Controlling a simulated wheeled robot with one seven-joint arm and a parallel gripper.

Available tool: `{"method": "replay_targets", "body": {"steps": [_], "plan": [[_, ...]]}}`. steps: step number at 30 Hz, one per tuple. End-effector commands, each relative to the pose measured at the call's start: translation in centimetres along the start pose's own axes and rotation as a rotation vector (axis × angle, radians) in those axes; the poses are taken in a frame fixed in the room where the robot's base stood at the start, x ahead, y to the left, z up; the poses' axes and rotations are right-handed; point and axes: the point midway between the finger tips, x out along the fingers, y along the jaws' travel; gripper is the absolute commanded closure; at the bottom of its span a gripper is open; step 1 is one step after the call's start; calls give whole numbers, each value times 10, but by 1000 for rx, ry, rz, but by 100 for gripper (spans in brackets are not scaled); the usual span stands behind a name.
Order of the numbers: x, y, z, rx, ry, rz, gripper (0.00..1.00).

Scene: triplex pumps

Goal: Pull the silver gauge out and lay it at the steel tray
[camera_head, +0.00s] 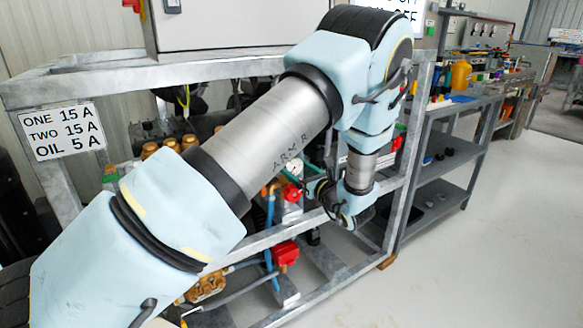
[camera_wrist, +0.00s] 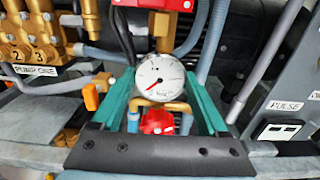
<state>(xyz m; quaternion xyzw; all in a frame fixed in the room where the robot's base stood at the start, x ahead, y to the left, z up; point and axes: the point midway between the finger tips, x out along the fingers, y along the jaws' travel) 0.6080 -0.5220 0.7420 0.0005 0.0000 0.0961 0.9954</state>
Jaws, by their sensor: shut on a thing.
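The silver gauge (camera_wrist: 160,77) has a round white dial with a red needle and faces the wrist camera. My gripper (camera_wrist: 157,82) is shut on it, with one green finger on each side of its rim. Brass fittings and a red part show just below and behind the gauge. In the head view my gripper (camera_head: 289,174) reaches into the pump frame, and my arm hides much of that area. I cannot pick out the steel tray for certain in either view.
Brass pump heads (camera_wrist: 30,35) stand at the left with a "PUMP ONE" label. Hoses and pipes surround the gauge, and a grey panel marked "PULSE" (camera_wrist: 285,106) is at the right. A grey shelf bench (camera_head: 442,168) stands right of the frame, beside open floor (camera_head: 480,260).

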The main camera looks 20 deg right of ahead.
Motion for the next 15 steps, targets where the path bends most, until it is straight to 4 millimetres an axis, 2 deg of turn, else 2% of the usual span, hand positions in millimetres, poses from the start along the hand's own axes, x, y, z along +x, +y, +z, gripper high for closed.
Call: {"method": "replay_targets", "body": {"steps": [2,10,15], "plan": [[0,0,0,0,0,0,68],[0,0,0,0,0,0,98],[0,0,0,0,-1,0,100]]}}
